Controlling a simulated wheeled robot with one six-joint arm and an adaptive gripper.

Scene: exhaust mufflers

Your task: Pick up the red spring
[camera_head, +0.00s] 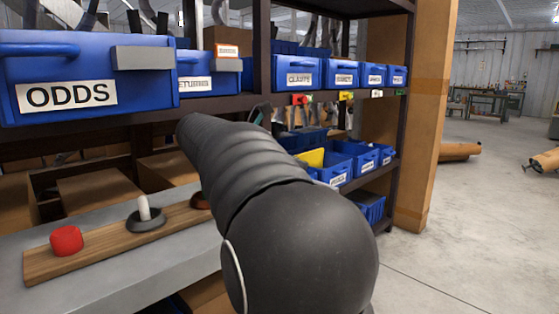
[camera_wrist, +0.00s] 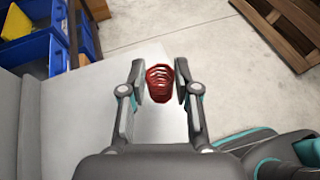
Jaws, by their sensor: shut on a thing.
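The red spring (camera_wrist: 159,82) is a coiled red cylinder between the two fingers of my gripper (camera_wrist: 160,84) in the wrist view. The fingers are shut on it, one pad on each side. It appears to be above a pale grey surface (camera_wrist: 90,98); how far above I cannot tell.
A grey bench (camera_head: 120,275) holds a wooden board (camera_head: 105,247) with a red cap-like object (camera_head: 66,241) and a white peg in a black base (camera_head: 145,216). Blue bins, including ODDS (camera_head: 85,72), fill the shelves. A wooden pallet (camera_wrist: 285,28) lies on the floor.

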